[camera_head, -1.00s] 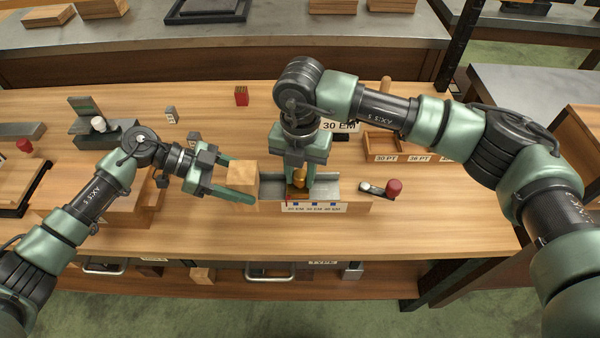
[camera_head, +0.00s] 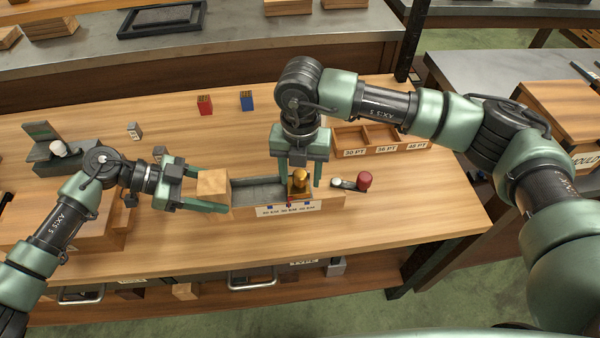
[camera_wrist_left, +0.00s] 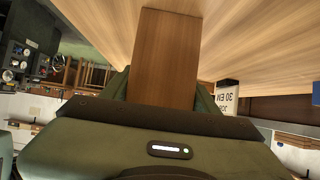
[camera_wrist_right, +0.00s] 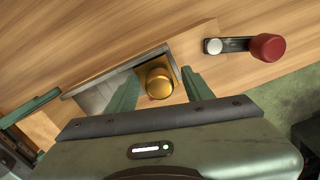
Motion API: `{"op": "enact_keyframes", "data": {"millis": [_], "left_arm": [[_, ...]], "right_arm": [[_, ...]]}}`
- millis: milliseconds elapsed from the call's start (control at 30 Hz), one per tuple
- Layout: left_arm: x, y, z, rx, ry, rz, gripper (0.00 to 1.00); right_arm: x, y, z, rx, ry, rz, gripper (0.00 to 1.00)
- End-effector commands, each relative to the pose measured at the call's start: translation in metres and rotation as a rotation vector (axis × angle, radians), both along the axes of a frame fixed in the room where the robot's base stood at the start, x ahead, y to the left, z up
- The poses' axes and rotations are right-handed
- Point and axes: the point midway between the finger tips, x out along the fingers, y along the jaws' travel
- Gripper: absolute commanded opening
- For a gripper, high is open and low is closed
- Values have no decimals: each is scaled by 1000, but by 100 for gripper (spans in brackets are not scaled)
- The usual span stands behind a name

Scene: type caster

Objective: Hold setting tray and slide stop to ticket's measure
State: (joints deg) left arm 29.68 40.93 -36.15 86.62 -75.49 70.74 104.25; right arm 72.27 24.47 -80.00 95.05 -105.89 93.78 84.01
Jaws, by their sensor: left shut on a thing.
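The setting tray (camera_head: 335,202) is a long wooden tray with a grey metal channel and a scale label (camera_head: 292,210) on its front. My left gripper (camera_head: 212,188) is shut on the wooden block (camera_head: 212,181) at its left end; the block fills the left wrist view (camera_wrist_left: 165,60). The stop with a brass knob (camera_head: 299,175) sits right of the channel's middle, its red pointer near the middle mark. My right gripper (camera_head: 299,182) is open around the knob (camera_wrist_right: 159,82), a finger apart on each side. The ticket (camera_wrist_left: 228,97) reads 30 EM; my right arm hides it in the head view.
A red-knobbed lever (camera_head: 364,180) lies at the tray's right end. A wooden compartment box (camera_head: 383,147) stands behind it. Red (camera_head: 205,105) and blue (camera_head: 247,101) blocks stand at the back.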

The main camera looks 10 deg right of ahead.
Motion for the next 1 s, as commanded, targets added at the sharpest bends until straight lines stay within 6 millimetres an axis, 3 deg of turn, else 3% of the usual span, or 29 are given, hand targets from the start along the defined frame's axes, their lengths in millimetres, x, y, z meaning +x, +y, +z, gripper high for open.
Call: {"op": "enact_keyframes", "data": {"millis": [267,700,1000], "left_arm": [[0,1,-1,3,0,0,18],[0,0,-1,3,-1,-1,18],[0,0,-1,2,-1,-1,18]], "right_arm": [[1,1,16,2,-3,0,52],[1,0,103,0,-3,0,52],[0,0,120,0,0,-1,52]]}}
